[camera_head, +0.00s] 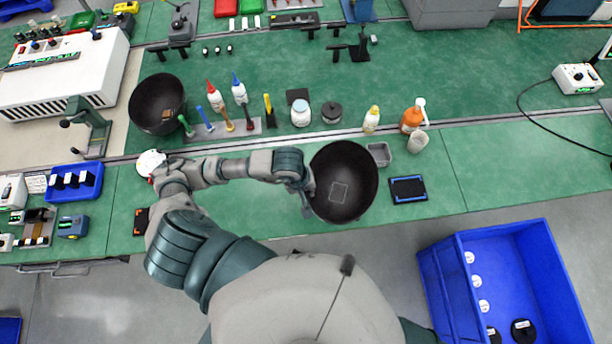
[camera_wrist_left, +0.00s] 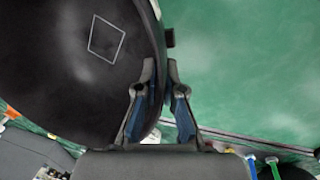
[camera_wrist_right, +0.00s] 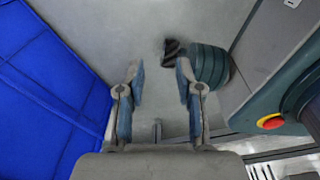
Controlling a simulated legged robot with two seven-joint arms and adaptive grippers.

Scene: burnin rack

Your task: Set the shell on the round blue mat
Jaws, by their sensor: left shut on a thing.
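The shell is a large black bowl (camera_head: 343,182) with a thin square outline inside, over the front part of the green bench. My left gripper (camera_head: 308,196) is at its left edge, shut on its rim. In the left wrist view the shell (camera_wrist_left: 75,75) fills the upper left, its wall running between the fingers (camera_wrist_left: 160,85). I cannot make out a round blue mat in any view; the bench under the shell is hidden. My right gripper (camera_wrist_right: 160,85) is open and empty, over the grey floor beside a blue bin wall (camera_wrist_right: 45,90). It is outside the head view.
A second black bowl (camera_head: 150,95) stands at the left. Bottles (camera_head: 411,119), a grey tray (camera_head: 379,154) and a black pad with blue edges (camera_head: 408,178) lie around the shell. A blue bin (camera_head: 440,275) stands at the lower right. The bench right of the pad is clear.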

